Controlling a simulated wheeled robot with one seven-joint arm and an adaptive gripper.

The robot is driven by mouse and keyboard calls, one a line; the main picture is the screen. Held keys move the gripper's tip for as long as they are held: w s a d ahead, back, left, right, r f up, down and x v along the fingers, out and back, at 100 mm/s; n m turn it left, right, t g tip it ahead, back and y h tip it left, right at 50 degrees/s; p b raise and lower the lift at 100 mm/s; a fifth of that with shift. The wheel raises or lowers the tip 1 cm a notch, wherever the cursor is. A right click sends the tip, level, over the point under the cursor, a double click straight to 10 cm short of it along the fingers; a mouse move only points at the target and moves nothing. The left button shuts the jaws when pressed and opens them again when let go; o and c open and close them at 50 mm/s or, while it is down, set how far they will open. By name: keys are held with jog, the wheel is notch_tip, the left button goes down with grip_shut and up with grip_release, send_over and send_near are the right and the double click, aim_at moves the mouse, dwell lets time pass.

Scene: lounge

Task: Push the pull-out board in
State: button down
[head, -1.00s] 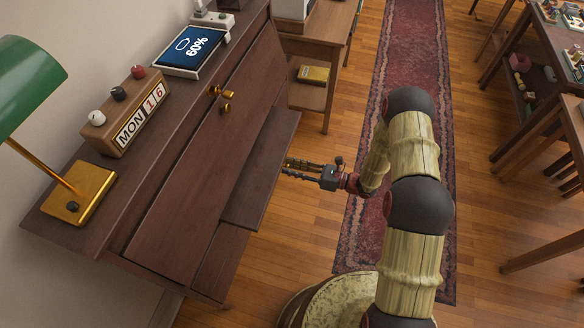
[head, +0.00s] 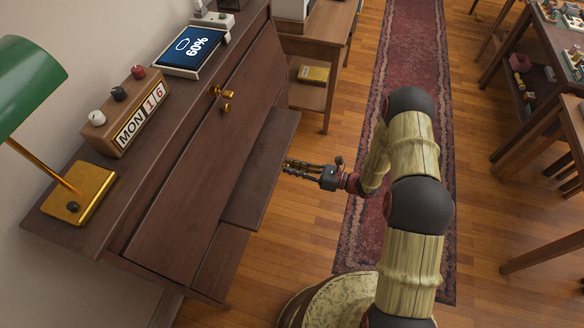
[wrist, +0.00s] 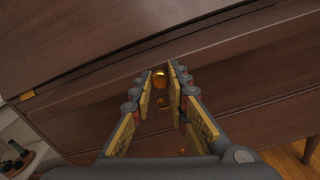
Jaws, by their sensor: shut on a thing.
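The pull-out board (head: 264,168) is a dark brown wooden slab. In the head view it sticks out from the front of the desk (head: 190,185), below the sloping front panel with two brass knobs (head: 221,98). My gripper (head: 287,167) is at the board's outer edge, coming from the right.
The desk top holds a green lamp (head: 75,193), a calendar block (head: 128,112) and a tablet (head: 190,50). A side table (head: 318,30) stands beyond. A red runner (head: 405,55) lies on the floor to the right, with more tables at the far right.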

aim_at(257, 159)
jog(key=x, duration=1.3)
jog(key=shift+w+a, duration=0.1)
jog(key=c, duration=2.2)
grip_release()
jog(key=shift+o, duration=1.4)
jog(key=shift+a, duration=0.2)
jog(key=shift+o, duration=1)
jog(key=shift+d, duration=0.1)
jog(key=v, duration=1.2)
